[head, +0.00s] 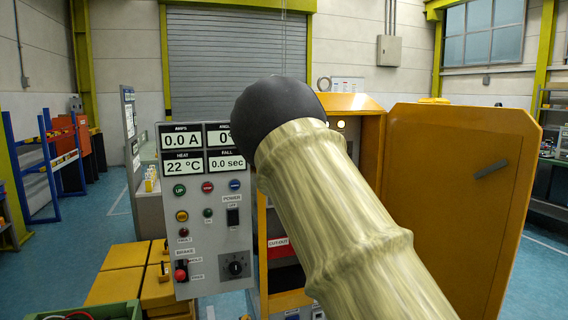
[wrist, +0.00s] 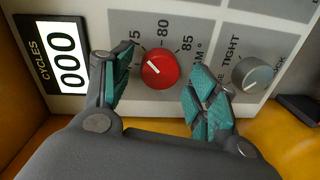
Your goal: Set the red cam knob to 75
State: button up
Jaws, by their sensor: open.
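The red cam knob (wrist: 159,69) is on a grey panel in the wrist view, with a white pointer mark on its face. Printed numbers 80 and 85 show around it, and a number ending in 5 is partly covered by my left finger. The mark points roughly up-left; its exact reading is too small to tell. My gripper (wrist: 158,82) is open, with one teal-padded finger on each side of the knob and gaps visible between pads and knob. In the head view my arm covers the middle, and neither gripper nor knob shows.
A grey knob (wrist: 252,75) marked TIGHT sits right of my right finger. A CYCLES display (wrist: 67,62) reading 000 is at the left. In the head view, a control panel (head: 207,245) stands left of my arm and an open orange door (head: 455,205) at right.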

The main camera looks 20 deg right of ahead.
jog(key=s, duration=0.7)
jog(key=shift+r, duration=0.3)
jog(key=shift+s+d, duration=0.1)
